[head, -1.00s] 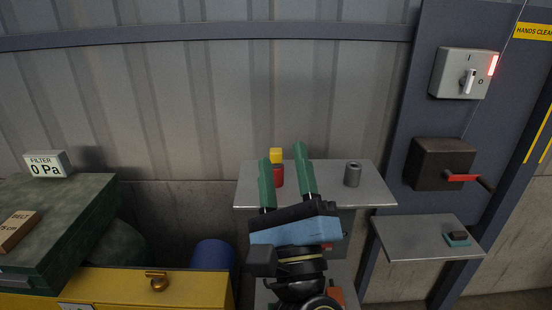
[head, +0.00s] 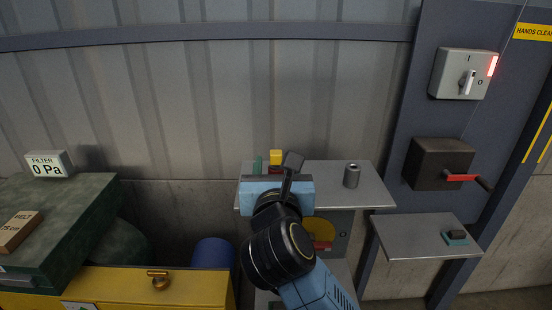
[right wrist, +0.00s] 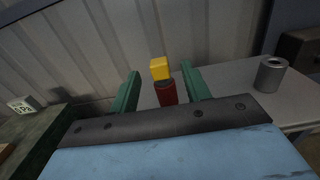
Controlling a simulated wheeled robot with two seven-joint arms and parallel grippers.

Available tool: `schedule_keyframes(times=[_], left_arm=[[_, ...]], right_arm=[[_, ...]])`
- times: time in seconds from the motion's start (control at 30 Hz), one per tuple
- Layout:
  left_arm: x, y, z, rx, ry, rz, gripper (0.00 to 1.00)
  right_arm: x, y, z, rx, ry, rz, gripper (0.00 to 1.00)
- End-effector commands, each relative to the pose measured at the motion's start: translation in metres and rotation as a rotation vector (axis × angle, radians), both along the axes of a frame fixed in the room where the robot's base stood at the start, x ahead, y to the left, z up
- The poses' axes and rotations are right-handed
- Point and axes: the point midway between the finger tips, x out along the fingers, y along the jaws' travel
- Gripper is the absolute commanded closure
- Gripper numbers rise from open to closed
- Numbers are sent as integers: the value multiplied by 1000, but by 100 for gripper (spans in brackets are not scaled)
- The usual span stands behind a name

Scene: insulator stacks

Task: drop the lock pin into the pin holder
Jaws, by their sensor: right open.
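The lock pin, a red cylinder with a yellow block-shaped head (head: 276,157), stands upright on the left part of the grey shelf. It also shows in the right wrist view (right wrist: 165,92). My right gripper (head: 275,163) is open, and its wrist hides much of the pin in the head view. In the right wrist view its two green fingers (right wrist: 160,78) show either side of the pin, with gaps on both sides; how far the pin lies between them I cannot tell. A grey hollow cylinder, apparently the pin holder (head: 352,175), stands upright to the right. My left gripper is out of view.
The grey shelf (head: 365,196) is bare between pin and grey cylinder. A corrugated wall (head: 200,110) rises behind it. A lower side shelf (head: 410,243) holds a small dark block. A red-handled box (head: 436,163) and a switch (head: 463,74) are at right.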

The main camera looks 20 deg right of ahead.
Motion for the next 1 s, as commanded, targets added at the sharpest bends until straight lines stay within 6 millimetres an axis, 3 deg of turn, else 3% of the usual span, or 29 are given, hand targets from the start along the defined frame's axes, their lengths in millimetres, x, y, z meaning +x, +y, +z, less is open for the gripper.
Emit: schedule_keyframes(times=[0.17,0.43,0.73,1.0], left_arm=[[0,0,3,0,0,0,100],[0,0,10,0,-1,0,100],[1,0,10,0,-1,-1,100],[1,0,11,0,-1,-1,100]], right_arm=[[12,-4,1,-2,-1,-2,53],[49,-14,2,-3,-1,-3,53],[56,-16,0,0,-1,0,53],[55,-16,0,0,-1,-1,85]])
